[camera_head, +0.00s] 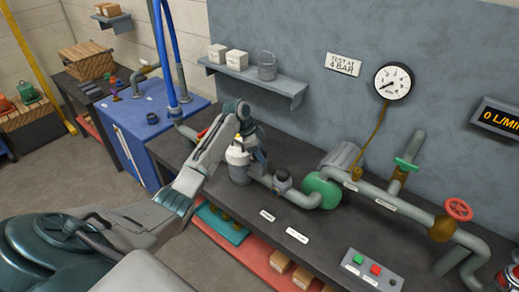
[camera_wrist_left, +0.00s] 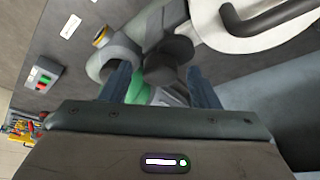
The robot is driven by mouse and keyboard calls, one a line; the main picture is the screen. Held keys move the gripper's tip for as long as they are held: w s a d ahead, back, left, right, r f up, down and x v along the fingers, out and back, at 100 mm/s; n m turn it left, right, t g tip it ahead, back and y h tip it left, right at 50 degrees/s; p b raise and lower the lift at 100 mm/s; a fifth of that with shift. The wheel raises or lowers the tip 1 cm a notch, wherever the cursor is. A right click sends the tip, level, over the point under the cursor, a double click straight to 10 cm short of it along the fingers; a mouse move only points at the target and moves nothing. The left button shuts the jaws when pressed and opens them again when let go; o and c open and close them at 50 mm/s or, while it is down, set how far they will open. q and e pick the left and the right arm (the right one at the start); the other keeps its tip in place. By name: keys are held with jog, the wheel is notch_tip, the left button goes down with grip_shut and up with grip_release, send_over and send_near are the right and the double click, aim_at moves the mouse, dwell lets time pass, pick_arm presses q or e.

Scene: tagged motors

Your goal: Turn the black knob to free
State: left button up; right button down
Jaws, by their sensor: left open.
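The black knob (camera_head: 282,180) sits on the grey pipe along the bench, between a white-grey vessel (camera_head: 239,165) and a green round pump end (camera_head: 322,188). In the left wrist view the black knob (camera_wrist_left: 170,60) shows just beyond and between my fingertips, with no clear grip on it. My left gripper (camera_head: 259,153) is beside the vessel, up and left of the knob; its fingers are hard to make out there. In the left wrist view my left gripper (camera_wrist_left: 162,82) is open, one finger on each side of the knob. My right gripper is not in view.
A control box (camera_head: 372,268) with green and red buttons stands at the front of the bench. A green-handled valve (camera_head: 407,163), a red handwheel (camera_head: 458,209) and a gauge (camera_head: 394,81) are to the right. A shelf (camera_head: 257,82) hangs behind.

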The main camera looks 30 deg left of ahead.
pick_arm(q)
jog(key=c, duration=1)
jog(key=shift+o, duration=0.2)
